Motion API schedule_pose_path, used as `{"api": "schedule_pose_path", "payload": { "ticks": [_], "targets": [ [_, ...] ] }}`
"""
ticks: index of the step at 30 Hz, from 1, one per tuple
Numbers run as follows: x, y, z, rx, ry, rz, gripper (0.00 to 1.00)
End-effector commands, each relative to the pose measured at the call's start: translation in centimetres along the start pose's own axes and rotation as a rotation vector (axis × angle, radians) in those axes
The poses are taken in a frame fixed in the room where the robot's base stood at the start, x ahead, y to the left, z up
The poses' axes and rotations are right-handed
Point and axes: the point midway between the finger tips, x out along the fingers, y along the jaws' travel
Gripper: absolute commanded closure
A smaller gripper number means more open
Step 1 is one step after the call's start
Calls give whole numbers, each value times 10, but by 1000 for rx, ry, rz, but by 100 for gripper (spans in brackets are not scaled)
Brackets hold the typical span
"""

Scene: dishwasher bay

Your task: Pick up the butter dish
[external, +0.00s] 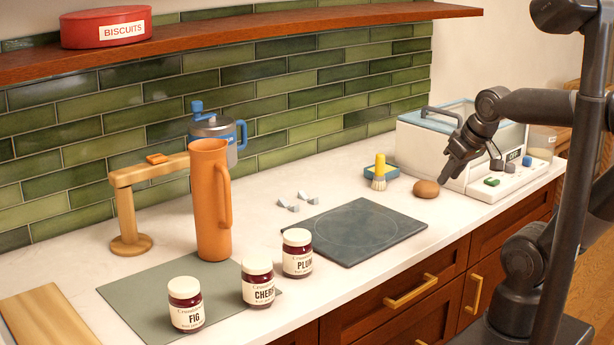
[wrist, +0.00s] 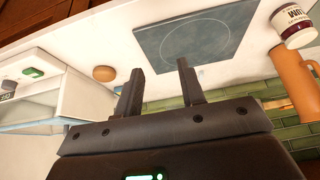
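I cannot pick out a clear butter dish in either view. A rounded brown object (external: 426,189) lies on the counter near the white appliance; it also shows in the wrist view (wrist: 104,74), left of the fingers. My gripper (external: 445,180) is over the counter near this brown object in the external view. In the wrist view my gripper (wrist: 157,66) has two dark fingers spread apart, with nothing between them. Whether the fingers touch anything is not clear, but the brown object is outside them.
A white appliance (external: 478,180) with a clear lid stands at right. A dark hotplate (external: 355,232), an orange pitcher (external: 208,205) and jam jars (external: 186,305) are left.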

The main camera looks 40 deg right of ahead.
Motion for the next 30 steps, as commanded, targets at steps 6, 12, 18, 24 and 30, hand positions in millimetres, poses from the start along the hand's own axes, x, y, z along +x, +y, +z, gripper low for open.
{"api": "schedule_pose_path", "payload": {
  "ticks": [6,12,18,24,30],
  "targets": [
    [0,0,0,0,0,0,64],
    [0,0,0,0,0,0,55],
    [0,0,0,0,0,0,39],
    [0,0,0,0,0,0,23],
    [0,0,0,0,0,0,6]
  ]
}}
